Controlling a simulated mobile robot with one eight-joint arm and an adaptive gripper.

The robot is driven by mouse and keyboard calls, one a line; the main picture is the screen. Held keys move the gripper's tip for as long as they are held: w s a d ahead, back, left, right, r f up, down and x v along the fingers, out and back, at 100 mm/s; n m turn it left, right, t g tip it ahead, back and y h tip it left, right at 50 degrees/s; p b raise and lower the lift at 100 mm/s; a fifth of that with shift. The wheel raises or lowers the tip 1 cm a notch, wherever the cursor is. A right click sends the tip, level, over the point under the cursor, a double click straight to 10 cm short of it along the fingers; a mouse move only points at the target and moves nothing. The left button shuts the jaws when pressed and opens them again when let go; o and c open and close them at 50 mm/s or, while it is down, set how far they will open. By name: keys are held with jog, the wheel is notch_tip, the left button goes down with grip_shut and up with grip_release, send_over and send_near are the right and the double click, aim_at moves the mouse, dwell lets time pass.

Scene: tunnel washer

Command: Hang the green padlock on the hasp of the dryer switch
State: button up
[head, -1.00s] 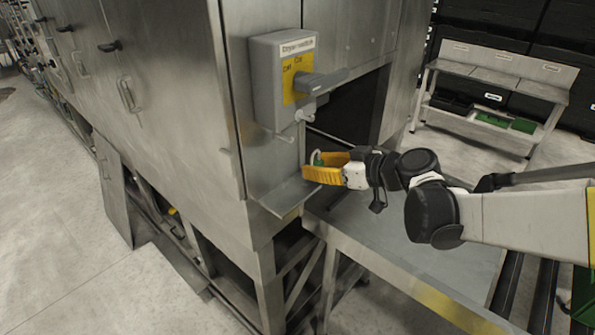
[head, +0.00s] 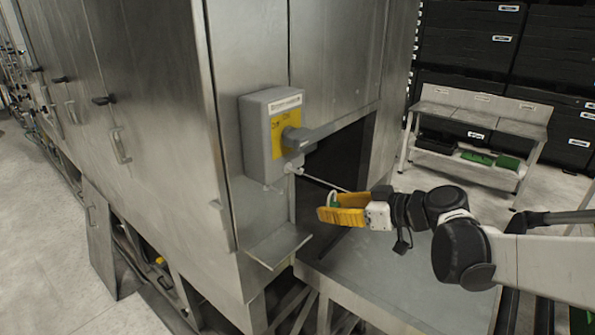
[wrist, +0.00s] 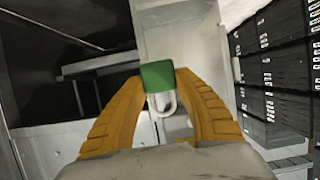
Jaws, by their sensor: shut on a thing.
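The green padlock (wrist: 157,76) is between the two yellow fingers of my gripper (wrist: 160,84) in the wrist view. Its pale shackle (wrist: 168,106) loops below the body in that picture. In the head view my gripper (head: 328,212) is shut on the padlock (head: 335,203), which is mostly hidden by the fingers. The grey dryer switch (head: 262,155), with a yellow plate and grey handle, is on the steel cabinet. Its small pale hasp (head: 294,168) sits under the handle. The padlock is below and right of the hasp, apart from it.
A small steel ledge (head: 279,247) juts out below the switch. A thin rod or cable runs rightward from near the hasp. A dark opening lies behind my gripper, above a steel table (head: 390,285). A grey bench (head: 480,125) stands farther back.

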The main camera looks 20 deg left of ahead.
jog(key=s+d+r+p, duration=0.1)
jog(key=s+r+p, duration=0.4)
jog(key=r+p, duration=0.35)
jog(key=r+x, duration=0.1)
jog(key=x, duration=0.8)
jog(key=shift+a, duration=0.5)
jog(key=shift+s+r, duration=0.1)
dwell(0.6)
jog(key=o, duration=1.2)
jog(key=shift+d, duration=0.1)
